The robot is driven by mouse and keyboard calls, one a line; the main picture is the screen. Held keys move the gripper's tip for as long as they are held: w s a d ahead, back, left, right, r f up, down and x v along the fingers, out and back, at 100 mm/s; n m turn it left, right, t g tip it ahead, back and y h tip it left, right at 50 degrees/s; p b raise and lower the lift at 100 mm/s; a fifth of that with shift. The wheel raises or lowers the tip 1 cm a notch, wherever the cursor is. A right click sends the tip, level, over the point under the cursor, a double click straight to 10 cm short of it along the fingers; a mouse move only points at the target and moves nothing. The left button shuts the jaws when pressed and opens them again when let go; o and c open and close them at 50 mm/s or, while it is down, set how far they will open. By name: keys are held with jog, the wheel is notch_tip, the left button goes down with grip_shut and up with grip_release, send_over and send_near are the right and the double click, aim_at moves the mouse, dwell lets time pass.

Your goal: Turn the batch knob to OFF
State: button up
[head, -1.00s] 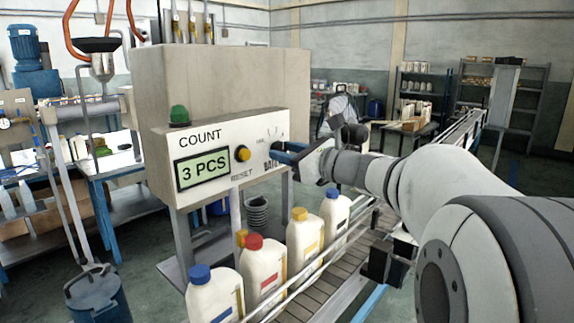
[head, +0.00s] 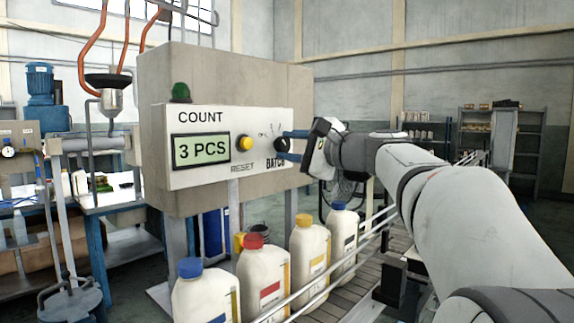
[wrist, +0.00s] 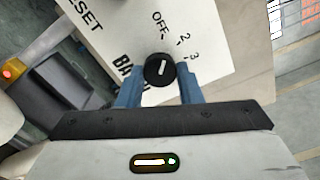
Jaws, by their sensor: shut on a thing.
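The batch knob (head: 281,147) is a round black knob on the right of the white control panel (head: 205,176). The 3 lies further right. My gripper (wrist: 160,80) has its blue fingers on either side of the knob and is shut on it. In the head view my gripper (head: 290,147) reaches the panel from the right. The word BATCH is partly covered by a finger in the wrist view.
A yellow RESET button (head: 244,144) sits left of the knob, beside a display (head: 201,149) reading 3 PCS. A green lamp (head: 181,92) is on the box's ledge. Several white bottles (head: 263,277) with coloured caps stand on the conveyor below the panel.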

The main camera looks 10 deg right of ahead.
jog(key=shift+f+n+b, duration=0.1)
jog(key=shift+n+b, duration=1.05)
jog(key=shift+n, duration=0.15)
jog(key=o, duration=1)
jog(key=v, duration=0.7)
jog(key=shift+s+d, duration=0.2)
jog(key=shift+s, duration=0.1)
